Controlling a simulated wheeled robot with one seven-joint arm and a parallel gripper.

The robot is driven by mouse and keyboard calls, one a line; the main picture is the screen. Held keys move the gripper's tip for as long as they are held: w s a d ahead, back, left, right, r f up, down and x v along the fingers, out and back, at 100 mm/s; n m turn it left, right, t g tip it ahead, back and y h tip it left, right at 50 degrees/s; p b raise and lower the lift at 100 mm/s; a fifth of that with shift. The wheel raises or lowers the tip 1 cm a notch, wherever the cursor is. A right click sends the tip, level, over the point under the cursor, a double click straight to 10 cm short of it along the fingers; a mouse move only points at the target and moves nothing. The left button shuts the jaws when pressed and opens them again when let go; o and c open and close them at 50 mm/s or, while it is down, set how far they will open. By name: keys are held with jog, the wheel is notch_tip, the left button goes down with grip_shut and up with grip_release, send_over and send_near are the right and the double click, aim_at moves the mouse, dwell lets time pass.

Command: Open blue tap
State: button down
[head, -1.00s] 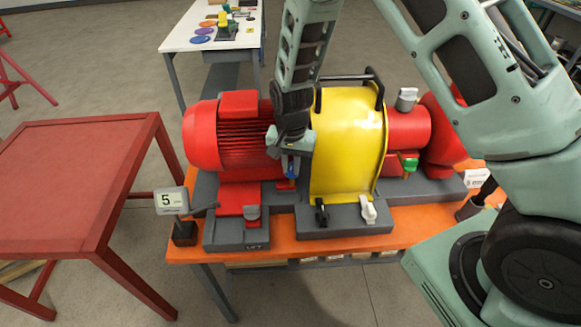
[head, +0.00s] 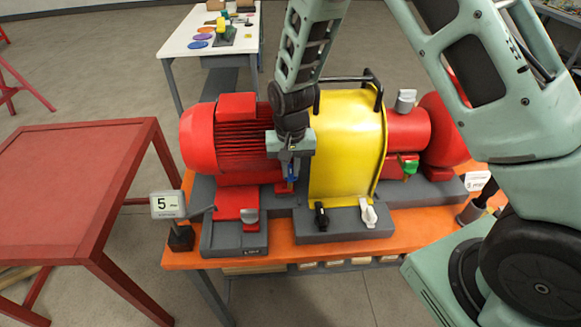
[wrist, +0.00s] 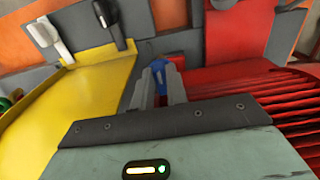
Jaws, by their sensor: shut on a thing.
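The blue tap (head: 291,176) sits low between the red finned motor (head: 225,135) and the yellow guard (head: 345,140). In the head view, my gripper (head: 291,168) points down onto it from above and hides much of it. In the wrist view, the blue tap (wrist: 161,69) shows between the two grey fingers of my gripper (wrist: 162,82), with a red part just behind it. The fingers are shut on the blue handle. The tap's exact angle is hard to tell.
A green tap (head: 410,167) is right of the guard. A black lever (head: 321,215) and a white lever (head: 369,214) stand on the grey front base. Black bars (head: 372,88) rise above the guard. A red table (head: 70,190) is at left.

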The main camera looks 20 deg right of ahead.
aim_at(291, 171)
jog(key=c, duration=1.4)
grip_release()
notch_tip(291, 171, up, 18)
jog(key=b, duration=0.4)
jog(key=shift+f, duration=0.25)
jog(key=s+a+f+n+b, duration=0.1)
jog(key=s+a+f+n, duration=0.1)
jog(key=s, duration=0.7)
jog(key=s+a+f+n+b, duration=0.2)
jog(key=s+n, duration=0.3)
jog(key=s, duration=0.4)
jog(key=s+a+f+n+b, duration=0.2)
jog(key=s+a+f+n, duration=0.1)
jog(key=s, duration=0.6)
jog(key=shift+f+n+y, duration=0.3)
jog(key=shift+f+n, duration=0.15)
jog(key=shift+n, duration=0.15)
